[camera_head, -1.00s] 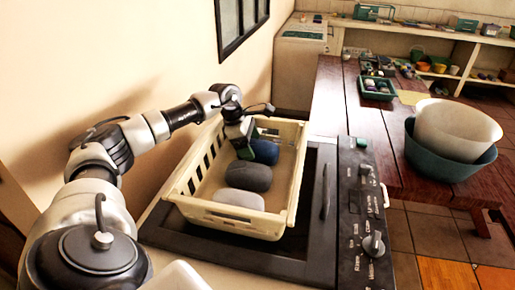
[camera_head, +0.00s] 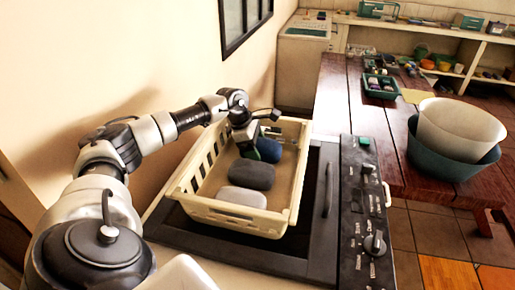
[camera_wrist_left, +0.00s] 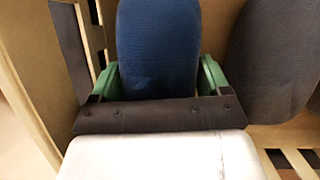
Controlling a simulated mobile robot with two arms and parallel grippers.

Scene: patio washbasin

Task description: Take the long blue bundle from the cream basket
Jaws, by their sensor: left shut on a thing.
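The cream basket (camera_head: 262,222) stands on the dark top of a machine, with slotted sides. My left gripper (camera_head: 254,146) reaches down inside its far part. In the left wrist view the gripper's green fingers (camera_wrist_left: 158,80) lie on both sides of the long blue bundle (camera_wrist_left: 158,45), shut on it. In the head view the blue bundle (camera_head: 269,151) is partly hidden by the gripper. A dark grey bundle (camera_head: 251,174) lies nearer in the basket, and it also shows at the right in the left wrist view (camera_wrist_left: 272,60). A light grey bundle (camera_head: 241,196) lies nearest. My right gripper is not in view.
The machine's control panel (camera_head: 364,220) with knobs is right of the basket. A wooden table (camera_head: 340,100) holds a white tub (camera_head: 458,128) inside a teal tub (camera_head: 437,163) and a green tray (camera_head: 381,92). A wall is close on the left.

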